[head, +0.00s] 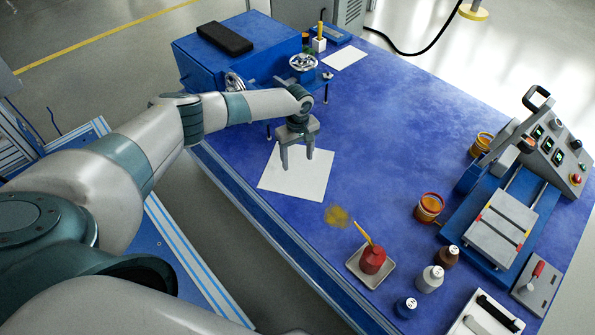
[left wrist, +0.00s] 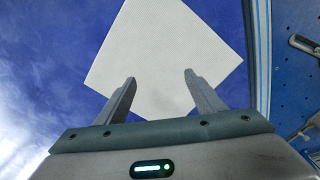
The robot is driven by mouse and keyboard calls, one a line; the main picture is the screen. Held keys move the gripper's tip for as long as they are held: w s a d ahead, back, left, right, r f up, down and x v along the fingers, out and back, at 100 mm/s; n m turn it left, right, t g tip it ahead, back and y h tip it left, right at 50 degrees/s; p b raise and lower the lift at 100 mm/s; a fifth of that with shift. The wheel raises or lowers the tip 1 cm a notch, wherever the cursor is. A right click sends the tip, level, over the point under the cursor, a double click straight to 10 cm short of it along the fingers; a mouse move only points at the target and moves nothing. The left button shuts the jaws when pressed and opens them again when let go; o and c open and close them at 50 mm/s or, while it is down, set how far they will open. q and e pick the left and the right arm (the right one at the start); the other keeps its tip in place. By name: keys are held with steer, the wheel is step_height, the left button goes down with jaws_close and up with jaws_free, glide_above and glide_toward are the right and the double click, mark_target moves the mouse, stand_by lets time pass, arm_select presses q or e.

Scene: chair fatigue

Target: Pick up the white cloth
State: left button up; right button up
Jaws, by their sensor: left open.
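The white cloth (head: 300,182) lies flat on the blue table, near its left edge in the head view. It also shows in the left wrist view (left wrist: 165,50) as a pale square turned cornerwise. My left gripper (head: 297,168) points down above the cloth with its fingers apart and nothing between them. In the left wrist view the two fingertips (left wrist: 160,76) of the left gripper overlap the lower part of the cloth. The exact height above the cloth is hard to tell. My right gripper is not in view.
A yellowish stain (head: 337,216) lies on the blue table (head: 400,130) right of the cloth. A blue machine (head: 215,65) stands behind the left arm. The table's middle is clear.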

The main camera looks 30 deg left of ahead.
arm_select(q)
steer(key=shift+f, duration=1.35)
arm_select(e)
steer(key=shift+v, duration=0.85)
arm_select(q)
steer(key=shift+s, duration=0.1)
jaws_close()
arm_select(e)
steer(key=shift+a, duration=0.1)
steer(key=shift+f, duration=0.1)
